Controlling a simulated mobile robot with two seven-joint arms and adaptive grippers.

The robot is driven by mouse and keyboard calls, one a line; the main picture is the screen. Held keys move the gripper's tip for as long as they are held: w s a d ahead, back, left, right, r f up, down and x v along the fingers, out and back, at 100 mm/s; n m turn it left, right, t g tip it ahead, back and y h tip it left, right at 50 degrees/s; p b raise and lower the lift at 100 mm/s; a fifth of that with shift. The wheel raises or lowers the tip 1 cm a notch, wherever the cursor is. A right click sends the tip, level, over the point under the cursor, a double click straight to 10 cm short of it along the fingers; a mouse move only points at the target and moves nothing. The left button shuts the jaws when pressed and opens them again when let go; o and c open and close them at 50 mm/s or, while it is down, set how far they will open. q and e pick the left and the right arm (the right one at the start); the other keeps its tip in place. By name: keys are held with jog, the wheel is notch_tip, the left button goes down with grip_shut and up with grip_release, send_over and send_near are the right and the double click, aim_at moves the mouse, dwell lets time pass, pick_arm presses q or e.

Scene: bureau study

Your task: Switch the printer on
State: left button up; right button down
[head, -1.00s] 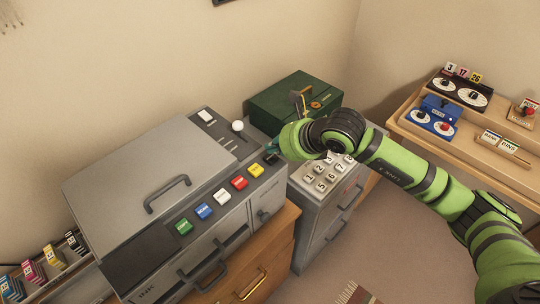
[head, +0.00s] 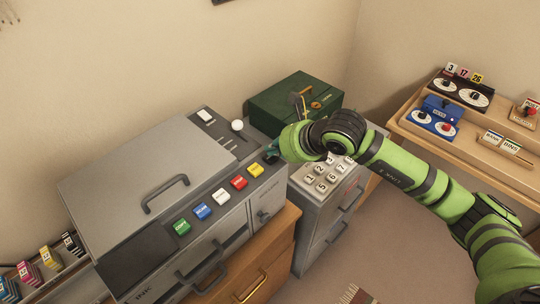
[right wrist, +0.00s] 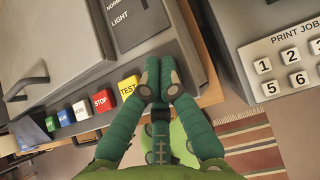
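The grey printer (head: 130,190), with a handled lid, stands against the wall at left. Its front strip carries green, blue, white, red and yellow buttons; the yellow TEST button (head: 255,170) is rightmost and also shows in the right wrist view (right wrist: 128,87). My right gripper (head: 271,154) is at the right end of this strip, just beyond the yellow button. In the right wrist view its fingers (right wrist: 161,80) are together with nothing seen between them. They cover the panel end there, so any power switch and contact with it are hidden. My left gripper is not in view.
A grey cabinet with a number keypad (head: 325,172) stands right of the printer, with a green box (head: 297,103) behind. A wooden shelf (head: 455,140) with dials is at right. Coloured cartridges (head: 30,275) stand at lower left. Floor shows in front.

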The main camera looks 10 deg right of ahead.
aim_at(274, 157)
jog(key=shift+f+b, duration=0.45)
jog(key=shift+b, duration=0.1)
jog(key=shift+r, duration=0.2)
dwell(0.3)
jog(key=shift+r+p, duration=0.4)
jog(key=shift+r, duration=0.3)
jog(key=shift+r+p, duration=1.3)
jog(key=shift+r, duration=1.7)
